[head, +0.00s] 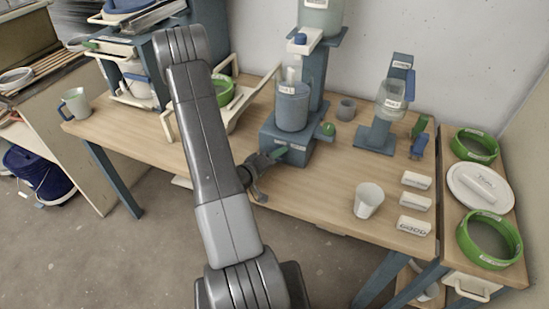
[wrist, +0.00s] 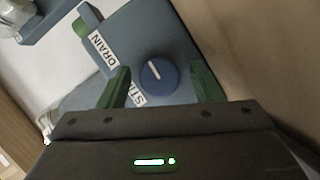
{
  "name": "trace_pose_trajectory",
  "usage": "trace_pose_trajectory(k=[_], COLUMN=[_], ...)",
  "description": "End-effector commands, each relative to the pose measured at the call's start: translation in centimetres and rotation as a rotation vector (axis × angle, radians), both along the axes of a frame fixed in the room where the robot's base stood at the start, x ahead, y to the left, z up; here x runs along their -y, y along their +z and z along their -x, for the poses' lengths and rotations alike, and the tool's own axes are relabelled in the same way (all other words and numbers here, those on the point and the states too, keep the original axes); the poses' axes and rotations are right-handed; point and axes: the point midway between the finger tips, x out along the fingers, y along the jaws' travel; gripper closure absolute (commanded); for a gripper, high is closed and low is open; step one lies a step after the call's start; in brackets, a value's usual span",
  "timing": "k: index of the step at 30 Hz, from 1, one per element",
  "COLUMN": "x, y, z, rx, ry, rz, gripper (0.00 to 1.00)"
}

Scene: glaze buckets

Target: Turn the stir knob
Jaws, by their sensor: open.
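The stir knob (wrist: 158,76) is a round blue dial with a white pointer line, on the blue-grey face of the stirring stand. A partly hidden label (wrist: 138,96) beside it begins "STI". In the wrist view my gripper (wrist: 160,85) is open, with one green finger on each side of the knob; I see gaps between fingers and knob. In the head view my gripper (head: 268,172) is at the front of the stand's base (head: 290,140), and the knob is hidden there. A grey bucket (head: 292,106) stands on the base.
A "DRAIN" label (wrist: 100,47) is on the same face, near a green knob (head: 328,129) at the stand's right side. A white cup (head: 368,200) and white blocks (head: 415,203) stand to the right on the table. A second stand (head: 378,138) is behind them.

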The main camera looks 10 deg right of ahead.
Motion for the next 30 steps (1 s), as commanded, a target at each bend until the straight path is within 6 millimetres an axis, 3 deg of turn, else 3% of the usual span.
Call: trace_pose_trajectory(k=[7,21,30], x=[-1.3,-8.1,-10.7], y=[0.2,1.8,2.4], z=[0.8,5.7,7.7], rx=[0.0,0.001,0.001], ry=[0.004,0.005,0.002], rz=[-0.001,0.0,-0.001], gripper=[0.41,0.41,0.41])
